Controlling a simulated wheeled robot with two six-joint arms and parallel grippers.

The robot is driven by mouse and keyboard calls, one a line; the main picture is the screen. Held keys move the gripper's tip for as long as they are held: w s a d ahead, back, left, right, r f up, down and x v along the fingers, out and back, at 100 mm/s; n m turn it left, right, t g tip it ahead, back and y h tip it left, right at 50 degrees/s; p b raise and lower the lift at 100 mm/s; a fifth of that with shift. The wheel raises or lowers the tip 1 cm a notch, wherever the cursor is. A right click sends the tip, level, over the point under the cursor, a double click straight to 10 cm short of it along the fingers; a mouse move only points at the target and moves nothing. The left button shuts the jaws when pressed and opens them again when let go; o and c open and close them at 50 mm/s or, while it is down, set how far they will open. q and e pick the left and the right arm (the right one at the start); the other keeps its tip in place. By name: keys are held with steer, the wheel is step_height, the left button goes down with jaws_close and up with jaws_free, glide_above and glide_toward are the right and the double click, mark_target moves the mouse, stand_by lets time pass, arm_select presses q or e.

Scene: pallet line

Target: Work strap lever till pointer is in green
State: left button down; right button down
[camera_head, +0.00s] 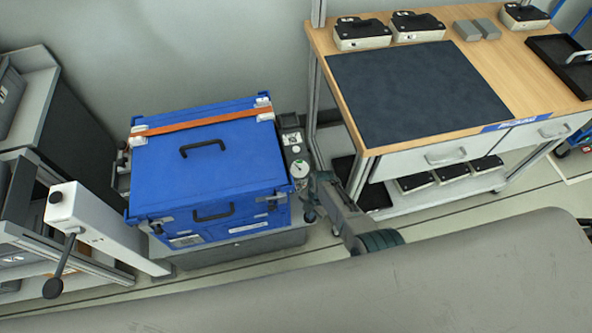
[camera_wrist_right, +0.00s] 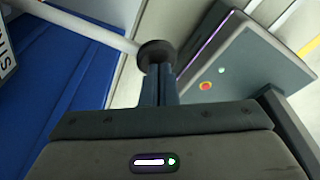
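A blue case (camera_head: 205,160) with an orange strap (camera_head: 200,124) over its lid sits on a grey base. A strap unit stands at its right side with a round white dial (camera_head: 299,169); some green shows on it, but the pointer is too small to read. My right gripper (camera_head: 310,190) is beside the dial. In the right wrist view, a white lever rod (camera_wrist_right: 90,25) ends in a black knob (camera_wrist_right: 155,52). The fingers (camera_wrist_right: 161,80) look shut, with their tips at the knob, apparently touching it; no grip around it shows. My left gripper is out of view.
A workbench (camera_head: 520,75) with a dark mat (camera_head: 415,90) stands to the right, close to my right arm. A white post (camera_head: 100,225) with a black-knobbed crank (camera_head: 55,285) stands left of the case. The right wrist view shows a grey box (camera_wrist_right: 240,65) with a red button.

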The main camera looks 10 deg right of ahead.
steer(key=shift+s+f+b, duration=0.15)
steer(key=shift+f+b, duration=0.4)
steer(key=shift+f, duration=0.2)
steer(key=shift+f+b, duration=0.65)
steer(key=shift+f, duration=0.1)
steer(key=shift+s+f, duration=0.1)
steer(key=shift+f+b, duration=0.7)
steer(key=shift+b, duration=0.15)
steer(key=r+p, duration=0.3)
steer(key=w+r+p, duration=0.1)
steer(key=r+p, duration=0.4)
steer(key=r, duration=0.1)
steer(key=shift+w+r+p, duration=0.15)
steer(key=shift+r+p, duration=0.15)
steer(key=shift+p, duration=0.1)
steer(key=shift+f, duration=0.1)
